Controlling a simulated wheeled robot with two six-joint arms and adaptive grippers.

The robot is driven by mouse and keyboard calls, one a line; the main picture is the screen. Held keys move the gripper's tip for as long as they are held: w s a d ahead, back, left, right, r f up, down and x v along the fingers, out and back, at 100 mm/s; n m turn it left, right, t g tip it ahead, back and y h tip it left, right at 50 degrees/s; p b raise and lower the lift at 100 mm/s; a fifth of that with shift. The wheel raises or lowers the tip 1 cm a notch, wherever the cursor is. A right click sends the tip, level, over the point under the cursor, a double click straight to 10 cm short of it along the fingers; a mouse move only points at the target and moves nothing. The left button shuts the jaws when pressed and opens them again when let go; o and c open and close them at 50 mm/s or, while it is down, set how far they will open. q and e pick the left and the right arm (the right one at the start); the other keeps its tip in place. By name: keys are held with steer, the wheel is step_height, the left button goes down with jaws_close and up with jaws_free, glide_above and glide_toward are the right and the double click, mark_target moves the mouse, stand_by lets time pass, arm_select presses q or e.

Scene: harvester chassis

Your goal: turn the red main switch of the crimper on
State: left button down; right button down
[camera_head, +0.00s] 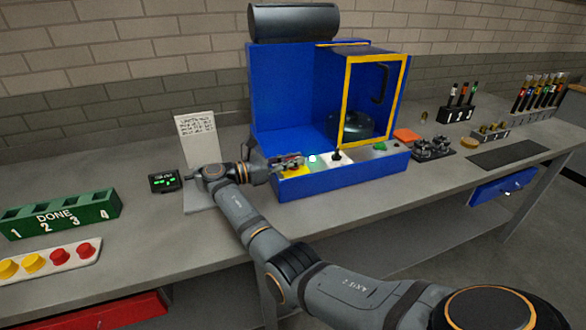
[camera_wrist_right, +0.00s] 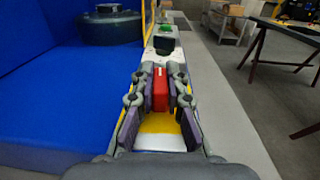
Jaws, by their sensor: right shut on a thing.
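The crimper (camera_head: 290,75) is a blue machine on the workbench, with a yellow-framed guard and a low front control panel. The red main switch (camera_wrist_right: 161,90) shows in the right wrist view as a red handle on a yellow and white patch of that panel. My right gripper (camera_head: 297,161) is at the left end of the panel. In the right wrist view its fingers (camera_wrist_right: 160,84) stand on both sides of the red handle and are closed on it. In the head view the gripper mostly hides the switch. My left gripper is in neither view.
Right of the gripper on the panel are a lit pale button (camera_head: 312,158), a black knob (camera_head: 337,155) and a green button (camera_head: 379,146). A small green-lit display (camera_head: 165,181) and a written card (camera_head: 197,135) stand to the left. A green DONE rack (camera_head: 60,214) is further left.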

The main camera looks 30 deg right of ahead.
steer(key=shift+f+m+g+b, duration=0.1)
steer(key=shift+m+g+b, duration=0.25)
steer(key=shift+g, duration=0.25)
steer(key=c, duration=1.4)
jaws_free()
steer(key=shift+d, duration=0.1)
steer(key=shift+o, duration=0.2)
steer(key=shift+r, duration=0.4)
step_height(320, 180, up, 9)
steer(key=shift+r, duration=0.15)
